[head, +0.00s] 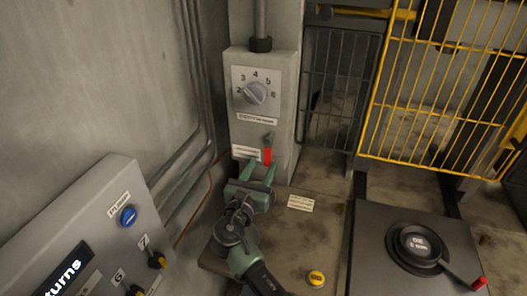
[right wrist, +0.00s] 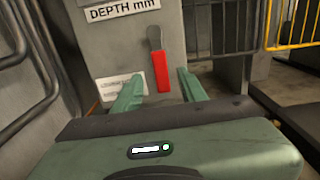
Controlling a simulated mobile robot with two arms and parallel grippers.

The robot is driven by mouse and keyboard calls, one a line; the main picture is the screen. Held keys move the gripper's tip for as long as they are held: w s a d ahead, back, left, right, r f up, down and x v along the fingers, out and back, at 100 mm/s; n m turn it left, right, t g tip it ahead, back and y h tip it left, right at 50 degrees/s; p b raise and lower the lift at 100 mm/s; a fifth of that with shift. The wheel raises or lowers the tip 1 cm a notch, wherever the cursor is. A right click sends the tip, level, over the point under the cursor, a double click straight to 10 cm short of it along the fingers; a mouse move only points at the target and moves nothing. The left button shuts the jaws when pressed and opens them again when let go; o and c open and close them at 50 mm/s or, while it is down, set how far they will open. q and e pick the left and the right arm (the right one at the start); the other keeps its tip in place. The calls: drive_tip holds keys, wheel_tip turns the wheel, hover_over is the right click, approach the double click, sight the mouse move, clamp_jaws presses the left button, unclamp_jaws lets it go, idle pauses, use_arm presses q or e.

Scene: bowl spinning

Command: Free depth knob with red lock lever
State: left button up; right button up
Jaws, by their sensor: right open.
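The depth knob (head: 255,93) is a grey dial on a light plate with numbers around it, on the front of a grey box. Its pointer appears turned toward the low numbers at the left. The red lock lever (head: 267,155) hangs below it, red end down; it also shows in the right wrist view (right wrist: 161,70). My right gripper (head: 257,172) is open and empty, just below and in front of the lever. In the right wrist view the lever stands between the two green fingertips, beyond them. My left gripper is not in view.
A sloped control panel (head: 85,240) with a blue button stands at the left. A yellow mesh guard (head: 440,90) stands behind. Pipes run along the left wall.

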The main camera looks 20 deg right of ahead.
sight(267, 158)
drive_tip(key=p+x, duration=0.1)
drive_tip(key=x, duration=0.5)
drive_tip(key=shift+d, duration=0.1)
clamp_jaws()
idle(1.2)
